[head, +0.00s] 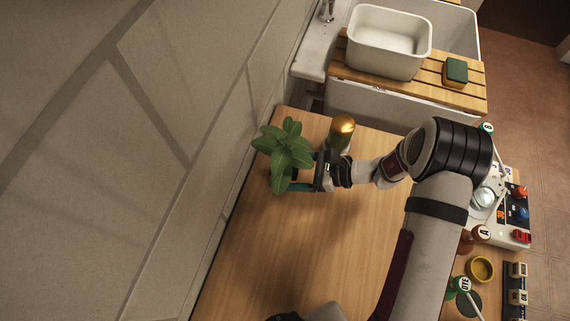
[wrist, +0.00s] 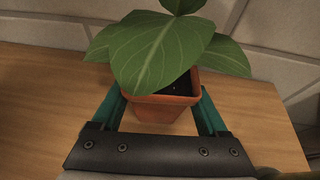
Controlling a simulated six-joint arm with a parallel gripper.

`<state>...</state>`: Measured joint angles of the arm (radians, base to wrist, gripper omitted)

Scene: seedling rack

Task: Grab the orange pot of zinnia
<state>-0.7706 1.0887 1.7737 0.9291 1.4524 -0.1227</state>
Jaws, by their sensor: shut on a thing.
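The orange pot (wrist: 160,112) shows in the wrist view, square, terracotta-coloured and upright, with dark soil inside. A leafy green plant (wrist: 150,50) grows from it and its broad leaves hide part of the rim. My gripper (wrist: 163,108) has one teal finger on each side of the pot and is shut on it. In the head view my gripper (head: 296,187) reaches the plant (head: 285,150) from the right, and the leaves hide most of the pot there. I cannot tell whether the pot is clear of the wooden surface.
A gold-topped object (head: 341,130) stands close behind my gripper. A white basin (head: 388,42) and a green-and-yellow sponge (head: 456,71) sit on a slatted board (head: 420,88) over the sink. A tiled wall (head: 130,150) runs along the left. The wooden counter (head: 270,250) is clear in front.

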